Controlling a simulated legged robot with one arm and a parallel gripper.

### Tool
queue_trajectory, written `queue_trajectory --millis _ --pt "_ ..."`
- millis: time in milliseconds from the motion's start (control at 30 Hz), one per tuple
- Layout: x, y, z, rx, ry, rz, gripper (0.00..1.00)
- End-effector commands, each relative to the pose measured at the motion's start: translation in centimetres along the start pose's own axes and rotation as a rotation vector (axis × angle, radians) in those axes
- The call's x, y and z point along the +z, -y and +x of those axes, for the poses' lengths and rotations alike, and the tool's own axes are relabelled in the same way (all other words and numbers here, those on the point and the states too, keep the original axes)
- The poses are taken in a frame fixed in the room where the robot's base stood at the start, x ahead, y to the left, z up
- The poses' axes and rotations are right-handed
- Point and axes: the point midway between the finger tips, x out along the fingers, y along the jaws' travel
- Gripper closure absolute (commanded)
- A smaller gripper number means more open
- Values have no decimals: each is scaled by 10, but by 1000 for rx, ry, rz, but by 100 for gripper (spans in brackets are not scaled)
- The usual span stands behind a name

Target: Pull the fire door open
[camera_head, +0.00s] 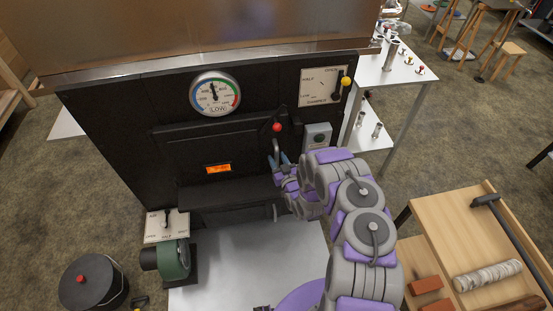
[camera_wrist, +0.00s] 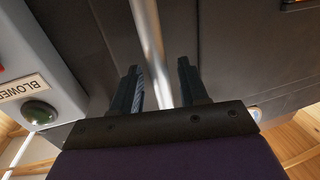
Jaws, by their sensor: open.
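The fire door (camera_head: 188,155) is a dark panel on the front of the black evaporator, with a small orange-lit window (camera_head: 218,169). It looks closed. Its handle is a vertical metal bar on the right side; it shows in the wrist view (camera_wrist: 150,48). My gripper (camera_head: 280,160) is at the door's right edge, below a red knob (camera_head: 277,127). In the wrist view my gripper (camera_wrist: 163,85) is open, with the bar running between the two dark fingers, nearer the left one. I cannot tell whether either finger touches it.
A round gauge (camera_head: 215,94) reads LOW above the door. A blower box with a green button (camera_wrist: 38,113) is close beside my gripper. A green blower (camera_head: 173,259) and a lidded black bucket (camera_head: 92,284) stand at lower left. A wooden bench (camera_head: 450,225) is at right.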

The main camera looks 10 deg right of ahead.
Motion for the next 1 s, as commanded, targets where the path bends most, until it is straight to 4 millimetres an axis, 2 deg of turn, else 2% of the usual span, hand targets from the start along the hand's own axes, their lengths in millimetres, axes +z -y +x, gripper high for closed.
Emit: queue_trajectory --millis 200,467,900,1000 --pt "-1 0 12 1 -4 1 56" --pt "-1 0 13 0 -2 1 56" --pt "-1 0 13 0 -2 0 98" --pt "-1 0 13 0 -2 0 100"
